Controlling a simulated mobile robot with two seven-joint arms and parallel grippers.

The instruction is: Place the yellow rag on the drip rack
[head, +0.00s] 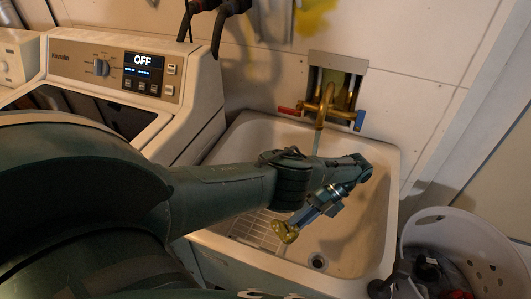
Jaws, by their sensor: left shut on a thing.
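My left gripper (293,224) is over the sink and points down and to the left. It is shut on the yellow rag (285,233), a small crumpled yellow piece at its fingertips. The wire drip rack (244,230) is in the left part of the sink, partly hidden by my left arm. In this view the rag overlaps the rack's right side. I cannot tell exactly how high above the rack the rag is.
The white utility sink (378,215) has a drain (317,262) in its floor right of the rack. A brass faucet (325,105) with red and blue handles rises behind it. A washer (120,75) stands left and a white laundry basket (455,235) right.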

